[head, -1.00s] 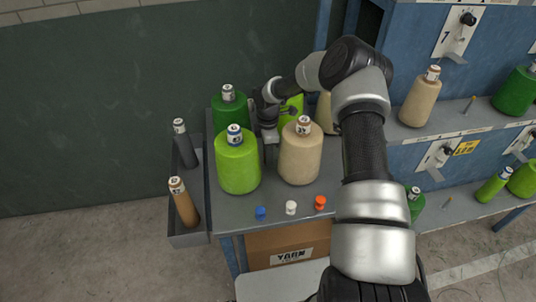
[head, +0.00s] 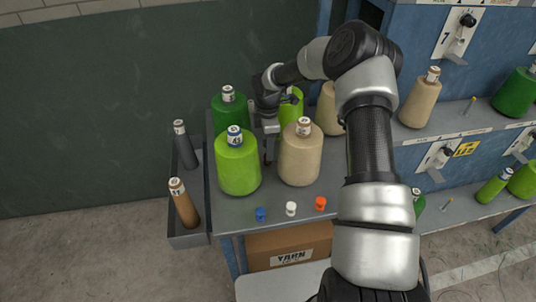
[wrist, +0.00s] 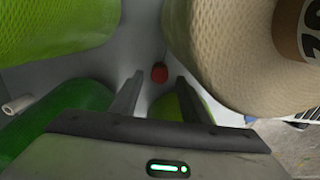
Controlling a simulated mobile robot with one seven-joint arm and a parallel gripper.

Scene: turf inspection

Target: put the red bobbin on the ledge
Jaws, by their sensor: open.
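A small red piece, which looks like the red bobbin (wrist: 159,72), stands on the grey surface among the yarn cones in the wrist view. In the head view my gripper (head: 270,140) reaches down between the lime cone (head: 238,165) and the beige cone (head: 300,158). I cannot tell for certain which surface is the ledge; a narrow grey side tray (head: 188,240) runs along the table's left side.
A dark green cone (head: 228,112) and more cones crowd close around my gripper. Blue (head: 260,214), white (head: 291,208) and orange (head: 320,203) small pieces stand on the table's front edge. Grey (head: 184,145) and brown (head: 183,205) tubes stand in the side tray.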

